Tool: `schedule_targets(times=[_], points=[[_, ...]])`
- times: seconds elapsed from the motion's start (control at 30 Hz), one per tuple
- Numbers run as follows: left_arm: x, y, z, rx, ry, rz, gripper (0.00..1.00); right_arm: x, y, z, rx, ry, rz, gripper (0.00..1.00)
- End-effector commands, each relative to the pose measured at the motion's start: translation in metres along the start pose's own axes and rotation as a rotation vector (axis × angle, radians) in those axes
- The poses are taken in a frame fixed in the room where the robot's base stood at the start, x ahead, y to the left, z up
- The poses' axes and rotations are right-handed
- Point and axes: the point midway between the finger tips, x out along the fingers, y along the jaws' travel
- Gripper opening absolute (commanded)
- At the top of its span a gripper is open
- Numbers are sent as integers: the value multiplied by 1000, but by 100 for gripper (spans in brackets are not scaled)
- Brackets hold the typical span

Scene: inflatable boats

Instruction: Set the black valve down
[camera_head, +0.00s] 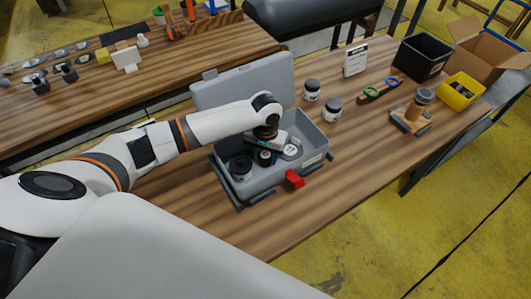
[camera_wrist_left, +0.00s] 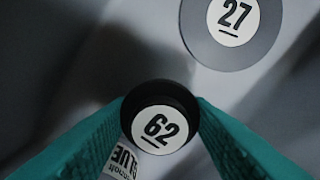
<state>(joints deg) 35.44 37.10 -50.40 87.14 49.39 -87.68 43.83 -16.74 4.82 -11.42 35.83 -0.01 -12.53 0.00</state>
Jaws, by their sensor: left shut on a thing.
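The black valve (camera_wrist_left: 160,120), a round black piece with a white "62" label, is between the teal fingers of my left gripper (camera_wrist_left: 160,108), which is shut on it. In the head view the black valve (camera_head: 265,158) is small and partly hidden by my left gripper (camera_head: 264,149). The gripper reaches down into the open grey case (camera_head: 318,146). I cannot tell whether the valve touches the case floor. A grey disc labelled "27" (camera_wrist_left: 262,30) lies in the case beside it. My right gripper is not in view.
Another black round piece (camera_head: 240,168) sits at the case's left end. The raised lid (camera_head: 240,86) stands behind. Two jars (camera_head: 332,109), a black bin (camera_head: 422,57) and a yellow bin (camera_head: 459,93) stand to the right.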

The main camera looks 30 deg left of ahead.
Motion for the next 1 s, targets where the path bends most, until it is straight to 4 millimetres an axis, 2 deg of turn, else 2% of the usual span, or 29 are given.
schedule_targets(times=[0.27,0.3,0.4,0.43,0.77,0.87,1.0], points=[[2,0,0,0,0,0,23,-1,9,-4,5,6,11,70],[2,0,0,0,-1,0,48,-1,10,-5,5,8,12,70],[2,0,0,0,-1,0,65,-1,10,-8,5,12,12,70],[2,0,0,0,0,0,67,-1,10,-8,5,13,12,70],[-2,0,0,1,-1,0,67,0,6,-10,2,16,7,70],[-13,0,1,1,-2,-1,67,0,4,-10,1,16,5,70],[-41,0,2,2,-5,-2,67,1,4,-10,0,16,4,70]])
